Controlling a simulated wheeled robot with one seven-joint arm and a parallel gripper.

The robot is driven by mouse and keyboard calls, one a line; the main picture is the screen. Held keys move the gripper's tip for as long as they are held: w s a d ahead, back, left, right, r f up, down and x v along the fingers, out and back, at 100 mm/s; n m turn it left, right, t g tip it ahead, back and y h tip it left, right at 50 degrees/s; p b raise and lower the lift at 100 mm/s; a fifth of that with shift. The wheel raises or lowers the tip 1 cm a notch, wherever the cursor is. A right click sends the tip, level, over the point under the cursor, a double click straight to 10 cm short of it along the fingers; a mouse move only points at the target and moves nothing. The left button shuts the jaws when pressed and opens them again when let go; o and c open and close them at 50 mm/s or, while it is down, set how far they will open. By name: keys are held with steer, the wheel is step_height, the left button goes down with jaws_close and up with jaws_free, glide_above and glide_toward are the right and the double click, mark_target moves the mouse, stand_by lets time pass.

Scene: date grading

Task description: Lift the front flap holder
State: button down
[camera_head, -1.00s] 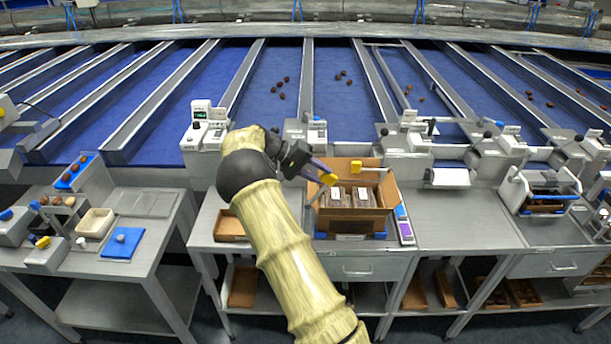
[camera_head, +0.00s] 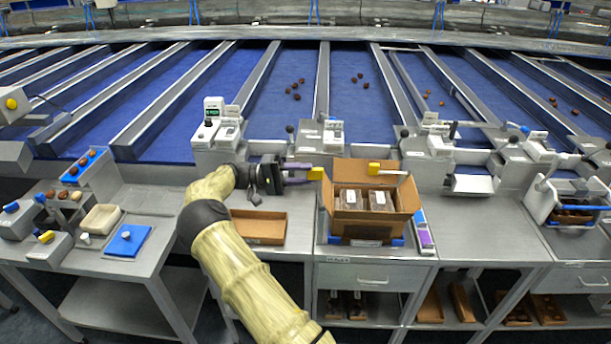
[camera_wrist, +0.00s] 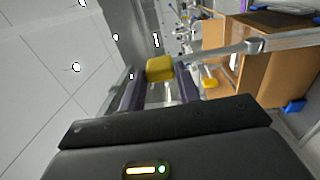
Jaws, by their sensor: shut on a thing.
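My gripper (camera_head: 300,173) is left of and level with the top of an open cardboard box (camera_head: 366,222). It is shut on the yellow end of a flap holder (camera_head: 315,173). In the wrist view, this yellow end (camera_wrist: 160,68) sits between the fingertips, and a grey bar (camera_wrist: 215,55) runs from it to the right, past the box (camera_wrist: 270,75). The bar is hard to make out in the head view. A second yellow-ended holder (camera_head: 375,168) stands over the back of the box; a yellow end also shows lower in the wrist view (camera_wrist: 210,83). The box holds dark, labelled packs (camera_head: 380,200).
A shallow cardboard tray (camera_head: 259,227) lies left of the box. A purple-screened device (camera_head: 425,237) stands close on its right. Grey machines (camera_head: 320,137) line the bench behind.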

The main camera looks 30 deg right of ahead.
steer(key=shift+w+a+f+g+h+b, duration=0.3)
steer(key=shift+a+f+g+h+b, duration=0.1)
steer(key=shift+a+h, duration=0.1)
